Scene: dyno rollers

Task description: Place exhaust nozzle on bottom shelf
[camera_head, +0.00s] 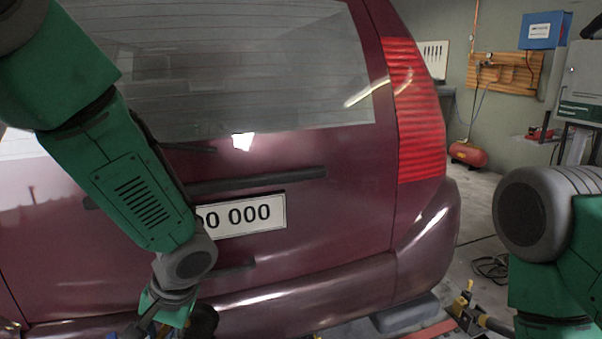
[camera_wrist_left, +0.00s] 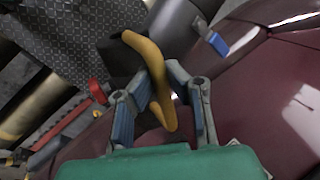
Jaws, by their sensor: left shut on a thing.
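In the left wrist view, my left gripper (camera_wrist_left: 160,88) is shut on the curved yellow handle (camera_wrist_left: 152,62) of what looks like the exhaust nozzle. A dark, wide nozzle body (camera_wrist_left: 118,56) shows behind the handle, partly hidden by it. A dark grey cylinder with a blue clip (camera_wrist_left: 216,43) is just beyond; I cannot tell whether it belongs to the nozzle. In the head view, my left gripper is low beside the car's rear bumper, mostly cut off by the bottom edge, with a dark round part (camera_head: 204,320) next to it. No bottom shelf is recognisable.
The maroon car (camera_head: 330,230) fills most of the head view. At right are a grey cabinet (camera_head: 583,80), a wooden wall panel (camera_head: 508,72), a red tank (camera_head: 468,155) and a floor cable (camera_head: 490,267). A patterned metal plate (camera_wrist_left: 75,35) shows in the wrist view.

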